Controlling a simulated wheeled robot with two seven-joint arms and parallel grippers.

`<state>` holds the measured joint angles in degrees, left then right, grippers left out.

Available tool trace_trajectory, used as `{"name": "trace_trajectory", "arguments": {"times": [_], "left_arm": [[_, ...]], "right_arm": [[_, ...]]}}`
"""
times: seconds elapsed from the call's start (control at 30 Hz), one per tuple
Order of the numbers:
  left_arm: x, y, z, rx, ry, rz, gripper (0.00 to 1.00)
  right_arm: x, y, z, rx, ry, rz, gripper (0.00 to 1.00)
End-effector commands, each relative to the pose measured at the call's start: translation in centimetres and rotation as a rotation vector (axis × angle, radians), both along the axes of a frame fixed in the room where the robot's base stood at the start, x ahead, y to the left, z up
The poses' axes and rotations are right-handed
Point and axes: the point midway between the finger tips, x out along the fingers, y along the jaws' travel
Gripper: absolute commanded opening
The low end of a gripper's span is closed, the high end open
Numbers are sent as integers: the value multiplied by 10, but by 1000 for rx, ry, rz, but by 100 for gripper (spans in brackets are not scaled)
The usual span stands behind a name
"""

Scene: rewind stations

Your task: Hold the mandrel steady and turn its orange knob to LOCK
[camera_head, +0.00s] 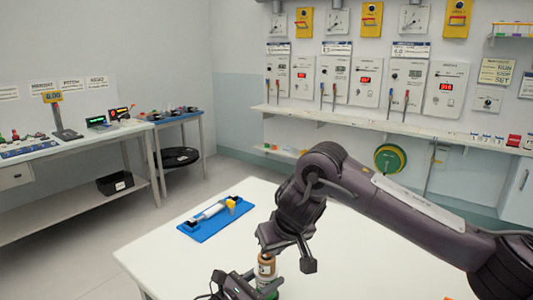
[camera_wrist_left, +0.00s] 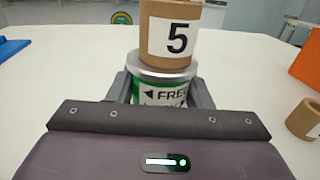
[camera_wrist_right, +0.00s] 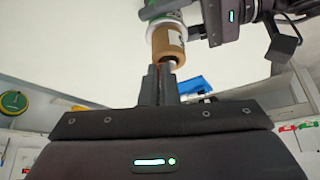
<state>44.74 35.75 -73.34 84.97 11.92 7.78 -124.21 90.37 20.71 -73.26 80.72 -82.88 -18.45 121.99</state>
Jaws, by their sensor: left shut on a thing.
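The mandrel stands upright on the white table near its front. It has a brown core (camera_head: 266,268) with a white "5" label, also in the left wrist view (camera_wrist_left: 185,47), above a silver collar (camera_wrist_left: 162,68) and a green and white band reading "FREE" (camera_wrist_left: 165,94). My left gripper (camera_head: 262,290) is shut around this lower part. My right gripper (camera_wrist_right: 161,74) is above, fingers close together at the core's top end (camera_wrist_right: 168,55). The orange knob is not clearly visible; the fingers may hide it, and I cannot tell whether they grip anything.
A blue tray (camera_head: 193,234) with a pale roller (camera_head: 209,213) and an orange-yellow part (camera_head: 231,204) lies on the table (camera_head: 160,262) at the left. The left wrist view shows a brown core (camera_wrist_left: 304,119) and an orange object (camera_wrist_left: 309,62) at right. Free table lies between.

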Motion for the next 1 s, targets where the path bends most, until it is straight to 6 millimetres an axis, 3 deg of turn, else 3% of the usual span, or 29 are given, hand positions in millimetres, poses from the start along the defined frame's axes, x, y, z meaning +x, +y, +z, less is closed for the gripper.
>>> {"name": "trace_trajectory", "arguments": {"times": [0.67,1.0], "left_arm": [[-1,-1,0,-1,1,-4,16],[-1,-1,-1,0,1,-2,16]], "right_arm": [[-6,-5,-1,1,1,-3,0],[-6,-5,34,0,-4,-2,0]]}}
